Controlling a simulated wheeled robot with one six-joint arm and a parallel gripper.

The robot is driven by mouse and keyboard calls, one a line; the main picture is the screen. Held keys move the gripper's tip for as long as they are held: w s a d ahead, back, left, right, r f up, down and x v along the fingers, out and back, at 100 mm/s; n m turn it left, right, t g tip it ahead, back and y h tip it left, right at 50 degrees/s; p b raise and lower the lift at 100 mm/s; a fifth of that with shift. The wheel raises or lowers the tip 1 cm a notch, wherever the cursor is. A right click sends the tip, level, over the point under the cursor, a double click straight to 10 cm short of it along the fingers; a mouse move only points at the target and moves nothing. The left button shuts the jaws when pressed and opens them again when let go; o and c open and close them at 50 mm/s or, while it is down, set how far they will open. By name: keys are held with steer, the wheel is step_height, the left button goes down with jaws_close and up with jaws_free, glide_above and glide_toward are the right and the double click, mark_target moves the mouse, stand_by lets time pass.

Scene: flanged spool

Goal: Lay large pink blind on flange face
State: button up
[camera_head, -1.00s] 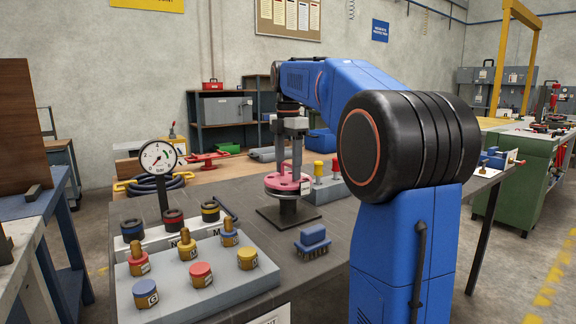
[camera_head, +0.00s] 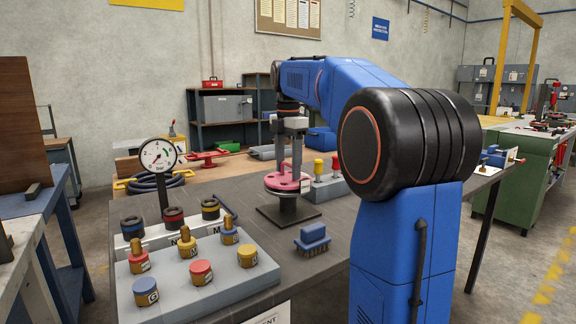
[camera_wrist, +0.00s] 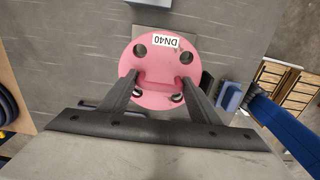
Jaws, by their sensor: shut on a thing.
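The large pink blind (camera_head: 283,181) is a round disc on top of the dark flanged spool (camera_head: 287,211), which stands on the bench. In the wrist view the blind (camera_wrist: 141,68) shows a DN40 label, bolt holes and a raised handle. My gripper (camera_head: 297,177) points down from above. In the wrist view my gripper (camera_wrist: 159,86) has its fingers on both sides of the blind's handle, shut on it. Light shows through the lower two holes. The blind hides the flange face, so I cannot tell whether they touch fully.
A grey tray (camera_head: 206,292) with several coloured plugs stands front left, with a pressure gauge (camera_head: 158,157) behind. A blue brush (camera_head: 312,240) lies right of the spool.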

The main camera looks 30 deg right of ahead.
steer(key=shift+f, duration=0.3)
stand_by(0.5)
steer(key=o, duration=1.5)
steer(key=shift+f, duration=0.1)
